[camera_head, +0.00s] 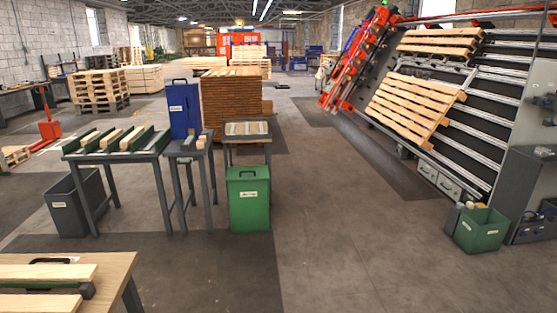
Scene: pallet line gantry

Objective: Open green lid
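A green bin (249,208) with a white label stands on the floor near the middle of the view, in front of a small table. The inside of the bin is hidden. Neither of my grippers shows in the head view.
A grey bin (72,207) stands left, by a table (112,157) with wood pieces in green holders. A workbench (118,268) fills the lower left corner. A green crate (482,235) stands right, below the pallet rack. The floor (335,220) right of the green bin is clear.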

